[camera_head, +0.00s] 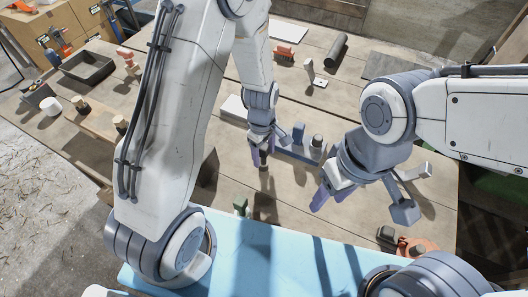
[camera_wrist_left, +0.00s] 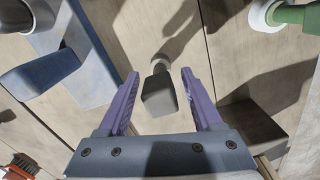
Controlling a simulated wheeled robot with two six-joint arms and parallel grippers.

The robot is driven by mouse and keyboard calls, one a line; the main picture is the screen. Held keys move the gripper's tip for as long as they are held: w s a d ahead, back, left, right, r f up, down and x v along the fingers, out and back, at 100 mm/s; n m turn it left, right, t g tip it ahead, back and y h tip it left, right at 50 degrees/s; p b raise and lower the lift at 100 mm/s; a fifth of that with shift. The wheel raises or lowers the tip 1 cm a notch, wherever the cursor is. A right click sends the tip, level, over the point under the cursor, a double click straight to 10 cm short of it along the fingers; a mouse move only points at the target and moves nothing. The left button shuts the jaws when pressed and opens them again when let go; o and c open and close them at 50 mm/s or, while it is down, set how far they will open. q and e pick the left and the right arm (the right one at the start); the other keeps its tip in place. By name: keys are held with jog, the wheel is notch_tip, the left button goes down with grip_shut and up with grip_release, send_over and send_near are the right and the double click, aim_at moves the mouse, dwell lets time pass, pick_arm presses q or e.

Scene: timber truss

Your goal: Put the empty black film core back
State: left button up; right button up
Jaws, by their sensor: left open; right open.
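A dark cylinder (camera_head: 336,50) lies on the wooden table near the back; it is the closest match to the black film core, but I cannot tell whether it is empty. My left gripper (camera_head: 262,154) points down over the middle of the table, well in front of that cylinder. In the left wrist view its purple fingers (camera_wrist_left: 165,100) stand apart, with a dark block-shaped thing with a pale end (camera_wrist_left: 159,92) seen between them, not visibly gripped. My right gripper (camera_head: 333,197) is open and empty over the table to the right of the left one.
A blue-grey holder (camera_head: 297,152) with upright pieces stands between my grippers; a blue-grey block (camera_wrist_left: 40,75) shows in the wrist view. A black tray (camera_head: 88,68) is at the left. A light blue sheet (camera_head: 265,255) covers the front. An orange tool (camera_head: 415,247) lies front right.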

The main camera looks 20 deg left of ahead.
pick_arm(q)
jog(key=r, duration=0.6)
jog(key=r+b, duration=0.1)
jog(key=r, duration=0.5)
jog(key=shift+w+a, duration=0.1)
jog(key=shift+a, duration=0.1)
jog(key=s+d+r+m, duration=0.3)
jog(key=s+d+m, duration=0.1)
jog(key=s+m, duration=0.5)
jog(key=s+d+r+m, duration=0.3)
jog(key=s+m, duration=0.7)
jog(key=m, duration=0.1)
jog(key=shift+d+r+h, duration=0.3)
jog(key=shift+d+r, duration=0.1)
